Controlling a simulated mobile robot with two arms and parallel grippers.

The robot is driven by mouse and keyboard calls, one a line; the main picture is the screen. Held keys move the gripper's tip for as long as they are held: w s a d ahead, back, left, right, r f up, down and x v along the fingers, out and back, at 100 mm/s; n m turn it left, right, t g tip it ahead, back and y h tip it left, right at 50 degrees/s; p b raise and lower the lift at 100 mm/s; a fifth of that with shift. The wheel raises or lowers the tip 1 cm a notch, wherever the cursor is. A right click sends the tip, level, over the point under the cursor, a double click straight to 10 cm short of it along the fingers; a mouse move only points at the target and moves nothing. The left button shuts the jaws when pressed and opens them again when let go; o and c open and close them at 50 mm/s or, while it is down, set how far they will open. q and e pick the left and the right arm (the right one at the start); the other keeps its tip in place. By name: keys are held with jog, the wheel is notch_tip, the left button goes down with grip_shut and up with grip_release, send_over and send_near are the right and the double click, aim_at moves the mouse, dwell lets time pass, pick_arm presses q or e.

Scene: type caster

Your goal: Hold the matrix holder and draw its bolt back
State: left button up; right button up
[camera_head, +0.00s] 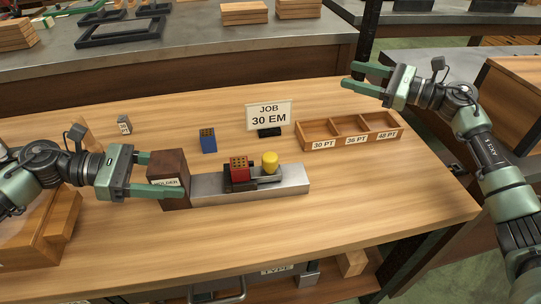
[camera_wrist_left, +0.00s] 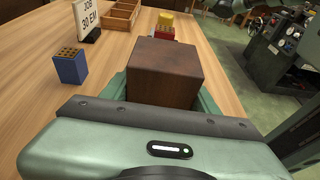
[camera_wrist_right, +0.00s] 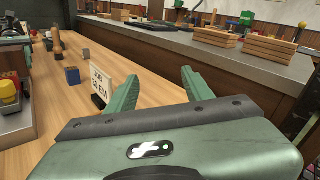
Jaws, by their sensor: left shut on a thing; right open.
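The matrix holder is a metal bar (camera_head: 212,186) lying on the table, with a dark brown block (camera_head: 169,166) labelled as the holder at its left end. A red piece with holes (camera_head: 239,169) and a yellow knob (camera_head: 270,160), seemingly the bolt's, sit on the bar. My left gripper (camera_head: 160,172) is shut on the brown block; the left wrist view shows the block (camera_wrist_left: 165,70) between its fingers. My right gripper (camera_head: 358,80) is open and empty, raised above the table's back right, well apart from the knob.
A blue block with holes (camera_head: 208,140) and a sign reading JOB 30 EM (camera_head: 268,115) stand behind the bar. A wooden tray (camera_head: 301,134) with three compartments, labelled 30, 36 and 48 PT, is at the right. A small grey piece (camera_head: 124,125) stands back left. The table front is clear.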

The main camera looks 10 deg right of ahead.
jog(key=s+a+f+n+g+y, duration=0.35)
jog(key=s+a+g, duration=0.2)
jog(key=a, duration=0.25)
jog(key=n+g+y, duration=0.2)
jog(key=n+g, duration=0.2)
jog(key=g, duration=0.7)
send_near(270, 156)
jog(key=shift+t+h, duration=0.25)
jog(key=x, duration=1)
jog(key=shift+s, duration=0.15)
jog(key=shift+c, duration=0.3)
